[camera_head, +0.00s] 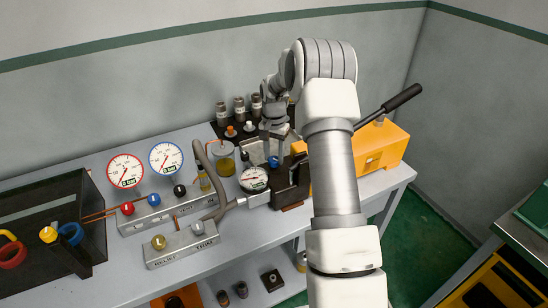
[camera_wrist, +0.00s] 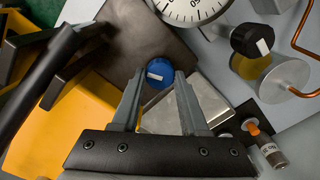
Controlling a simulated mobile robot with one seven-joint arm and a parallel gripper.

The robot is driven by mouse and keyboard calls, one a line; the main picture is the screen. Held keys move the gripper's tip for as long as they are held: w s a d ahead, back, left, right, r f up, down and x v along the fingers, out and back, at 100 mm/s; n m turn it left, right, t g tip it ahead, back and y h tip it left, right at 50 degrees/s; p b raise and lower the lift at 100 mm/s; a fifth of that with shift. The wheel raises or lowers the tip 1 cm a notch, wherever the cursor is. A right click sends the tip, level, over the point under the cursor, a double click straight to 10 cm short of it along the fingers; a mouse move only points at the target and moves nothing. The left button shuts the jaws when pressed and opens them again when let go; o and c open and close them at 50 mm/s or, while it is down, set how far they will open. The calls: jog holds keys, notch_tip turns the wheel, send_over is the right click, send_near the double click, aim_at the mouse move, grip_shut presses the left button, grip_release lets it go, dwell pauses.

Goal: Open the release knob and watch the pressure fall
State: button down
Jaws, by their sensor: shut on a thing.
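The blue release knob (camera_wrist: 160,74) with a white mark on top sits on a dark block, between my fingertips in the wrist view. My gripper (camera_wrist: 160,79) is shut on it from above. In the head view my gripper (camera_head: 274,153) is at the dark block (camera_head: 290,185), and the blue knob (camera_head: 273,161) shows small at the fingertips. A white dial gauge (camera_head: 254,179) stands just left of the block. Its lower part shows at the top of the wrist view (camera_wrist: 190,8), but its reading is too small or cut off to tell.
A yellow pump body (camera_head: 381,148) with a black lever (camera_head: 402,97) stands right of the block. A red-rimmed gauge (camera_head: 125,171) and a blue-rimmed gauge (camera_head: 166,157) stand left. A grey hose (camera_head: 208,170), jar (camera_head: 224,162) and small bottles (camera_head: 239,108) crowd the bench.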

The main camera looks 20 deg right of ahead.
aim_at(273, 159)
jog(key=n+b, duration=0.1)
jog(key=n, duration=0.4)
jog(key=shift+n, duration=0.3)
jog(key=shift+r+n, duration=0.1)
jog(key=shift+n, duration=2.1)
jog(key=shift+w, duration=0.1)
jog(key=shift+c, duration=2.1)
grip_release()
notch_tip(273, 159, up, 17)
jog(key=shift+r, duration=0.2)
jog(key=shift+a, duration=0.1)
